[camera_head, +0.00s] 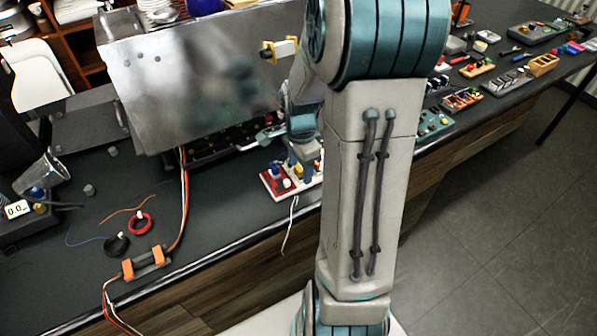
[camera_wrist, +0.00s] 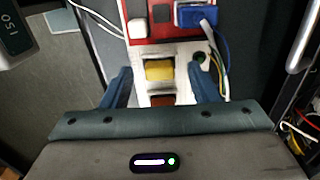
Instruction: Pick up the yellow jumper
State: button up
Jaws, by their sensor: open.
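The yellow jumper (camera_wrist: 159,70) is a small yellow block on a white plate in the wrist view, upper middle. My gripper (camera_wrist: 162,85) is open, with one blue finger on each side of the plate's jumper row. In the head view my gripper (camera_head: 303,158) is over the red and white board (camera_head: 274,187), partly hidden by my arm.
A dark red block (camera_wrist: 162,100) sits close below the yellow jumper. A blue plug (camera_wrist: 197,16) with wires is at the board's upper right. A metal panel (camera_head: 185,85) stands behind the board. Loose wires and black and red rings (camera_head: 141,222) lie on the left bench.

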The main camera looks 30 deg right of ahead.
jog(key=c, duration=1)
jog(key=shift+c, duration=0.2)
jog(key=shift+r, duration=0.2)
